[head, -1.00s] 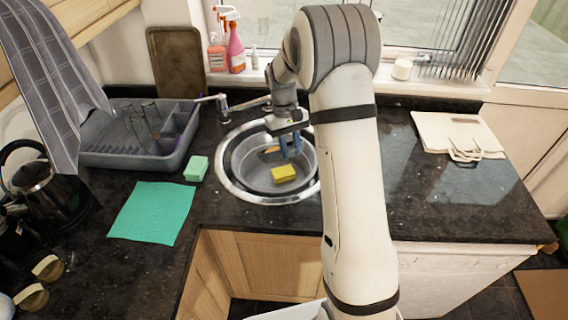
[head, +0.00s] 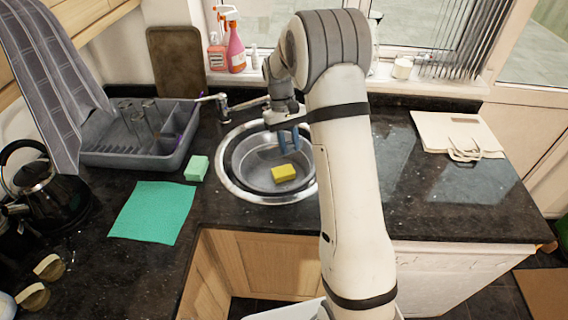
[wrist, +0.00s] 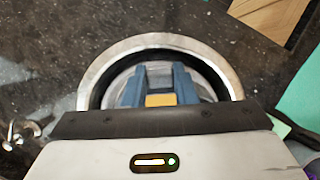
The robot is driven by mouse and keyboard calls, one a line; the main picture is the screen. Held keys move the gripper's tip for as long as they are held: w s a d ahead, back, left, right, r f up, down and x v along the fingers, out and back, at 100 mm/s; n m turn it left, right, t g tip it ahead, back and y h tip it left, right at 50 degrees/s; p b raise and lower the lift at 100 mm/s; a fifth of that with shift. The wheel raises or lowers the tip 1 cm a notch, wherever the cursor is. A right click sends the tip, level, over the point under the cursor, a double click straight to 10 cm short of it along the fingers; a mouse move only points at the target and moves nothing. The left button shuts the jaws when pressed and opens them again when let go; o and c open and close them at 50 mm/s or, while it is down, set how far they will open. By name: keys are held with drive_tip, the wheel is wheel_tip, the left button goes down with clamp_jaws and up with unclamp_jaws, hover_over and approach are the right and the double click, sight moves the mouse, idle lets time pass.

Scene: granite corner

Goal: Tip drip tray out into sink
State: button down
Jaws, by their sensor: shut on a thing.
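My gripper (head: 289,149) is over the round metal sink (head: 233,185), fingers pointing down. Its two blue fingers also show in the wrist view (wrist: 160,101). They are shut on a small grey thing (wrist: 160,69) that I see only in part; I cannot tell whether it is the drip tray. A round grey basin (head: 255,178) sits in the sink, and a yellow sponge (head: 284,173) lies in it. The sponge shows partly between the fingers in the wrist view (wrist: 160,100). I cannot pick out a drip tray for certain.
A grey dish rack (head: 130,160) with glasses stands left of the sink, near the tap (head: 222,108). A green sponge (head: 196,168) and teal cloth (head: 152,212) lie in front. A kettle (head: 40,190) is far left.

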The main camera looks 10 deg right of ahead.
drive_tip(key=shift+w+r, duration=0.1)
idle(0.3)
drive_tip(key=shift+w+a+r+g, duration=0.1)
drive_tip(key=shift+w+r+g, duration=0.2)
drive_tip(key=shift+w+r, duration=0.1)
idle(0.6)
drive_tip(key=shift+w+a+r+g, duration=0.1)
drive_tip(key=shift+w+r+g, duration=0.15)
drive_tip(key=shift+w+g, duration=0.15)
drive_tip(key=shift+r, duration=0.1)
idle(0.5)
drive_tip(key=shift+w+a+r+g+h, duration=0.1)
drive_tip(key=shift+w+r+g+h, duration=0.2)
drive_tip(key=shift+w+g, duration=0.1)
drive_tip(key=shift+w, duration=0.15)
idle(0.7)
